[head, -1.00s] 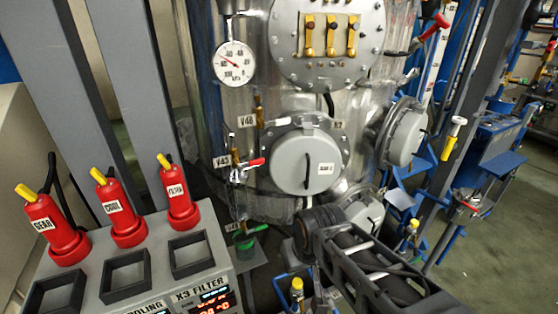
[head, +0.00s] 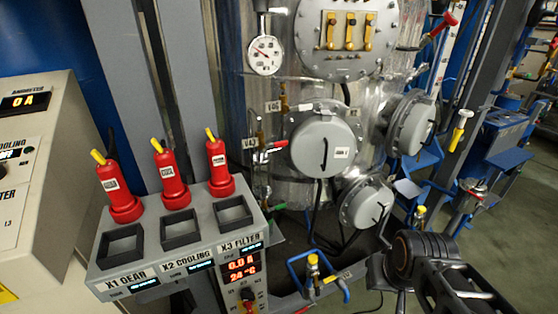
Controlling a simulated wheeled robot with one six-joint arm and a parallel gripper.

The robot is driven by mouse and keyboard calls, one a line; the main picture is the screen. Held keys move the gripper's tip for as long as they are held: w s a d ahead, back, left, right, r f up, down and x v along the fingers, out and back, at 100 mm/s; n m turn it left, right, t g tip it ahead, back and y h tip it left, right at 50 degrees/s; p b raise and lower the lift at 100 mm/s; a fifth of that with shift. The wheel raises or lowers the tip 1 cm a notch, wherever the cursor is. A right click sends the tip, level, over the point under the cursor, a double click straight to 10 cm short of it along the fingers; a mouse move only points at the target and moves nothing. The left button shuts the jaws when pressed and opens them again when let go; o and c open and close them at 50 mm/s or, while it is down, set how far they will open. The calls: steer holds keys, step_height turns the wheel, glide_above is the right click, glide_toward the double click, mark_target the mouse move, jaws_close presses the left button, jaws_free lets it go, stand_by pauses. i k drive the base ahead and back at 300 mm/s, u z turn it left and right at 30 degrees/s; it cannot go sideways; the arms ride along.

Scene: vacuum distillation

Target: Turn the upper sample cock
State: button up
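A small cock with a red handle (head: 281,144) sits on the left side of the steel vessel (head: 290,92), beside a plate that reads V43 (head: 249,143). Its handle points to the right, about level. A thin vertical line of fittings runs above and below it. No plate names a sample cock, so I cannot tell for sure that this is the upper one. My arm shows at the lower right as a dark round joint and a link, well apart from the cock. My gripper's fingers do not show.
A yellow-topped valve and blue pipe (head: 300,268) stand low in front.

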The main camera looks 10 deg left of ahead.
mark_target(276, 145)
steer(key=z, duration=0.15)
steer(key=k, duration=0.35)
steer(key=u, duration=1.05)
